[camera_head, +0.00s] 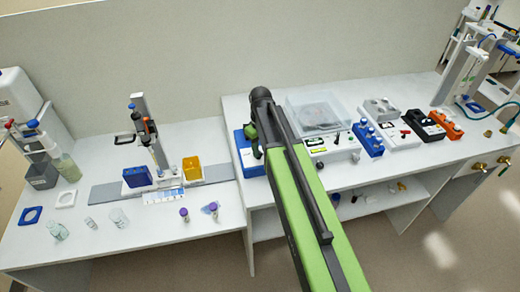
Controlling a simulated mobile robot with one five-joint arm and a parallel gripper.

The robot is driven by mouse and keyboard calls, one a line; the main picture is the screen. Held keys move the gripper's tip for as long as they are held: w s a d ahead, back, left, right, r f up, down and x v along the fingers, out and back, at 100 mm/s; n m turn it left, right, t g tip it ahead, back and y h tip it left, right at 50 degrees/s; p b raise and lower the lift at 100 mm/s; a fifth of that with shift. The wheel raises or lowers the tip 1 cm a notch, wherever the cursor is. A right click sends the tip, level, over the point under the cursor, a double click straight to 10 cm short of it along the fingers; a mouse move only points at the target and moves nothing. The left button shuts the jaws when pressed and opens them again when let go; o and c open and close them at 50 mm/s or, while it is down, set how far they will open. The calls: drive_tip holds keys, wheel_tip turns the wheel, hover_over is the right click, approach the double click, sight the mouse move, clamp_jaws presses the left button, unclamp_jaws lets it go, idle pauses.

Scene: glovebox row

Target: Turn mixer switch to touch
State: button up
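My green and black arm crosses the right-hand bench from the bottom of the view. My gripper (252,140) is at its far end, small and partly hidden by the arm, over a blue box-shaped device (245,165) at the bench's left end. I cannot tell whether the gripper is open or shut, or whether it touches the device. The blue device may be the mixer, but its top and any switch on it are hidden or too small to make out.
Right of my arm stand a clear-lidded machine (320,112), a blue tube rack (368,138) and an orange rack (445,124). The lower left bench (180,222) holds a blue box (137,177), a yellow box (192,168), vials and beakers.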

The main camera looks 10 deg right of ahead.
wheel_tip(320, 180, up, 17)
drive_tip(key=p, duration=1.6)
drive_tip(key=shift+p, duration=0.3)
drive_tip(key=b, duration=0.5)
hover_over(260, 153)
wheel_tip(260, 153, down, 4)
drive_tip(key=s+f+b, duration=0.3)
drive_tip(key=f+b, duration=0.2)
drive_tip(key=s+f+m+b, duration=0.1)
drive_tip(key=s+f+b, duration=0.3)
drive_tip(key=f+b, duration=0.1)
drive_tip(key=s+f+m+b, duration=0.1)
drive_tip(key=s+f+b, duration=0.2)
drive_tip(key=f+b, duration=0.2)
drive_tip(key=shift+s+a+f+b, duration=0.15)
drive_tip(key=shift+a+f, duration=0.05)
drive_tip(key=shift+f, duration=0.2)
drive_tip(key=shift+s+a+f+b, duration=0.1)
drive_tip(key=shift+a+f+b, duration=0.1)
drive_tip(key=shift+f, duration=0.15)
drive_tip(key=s+m, duration=0.1)
drive_tip(key=s+r+m+p, duration=0.1)
drive_tip(key=m, duration=0.1)
drive_tip(key=shift+s+a, duration=0.1)
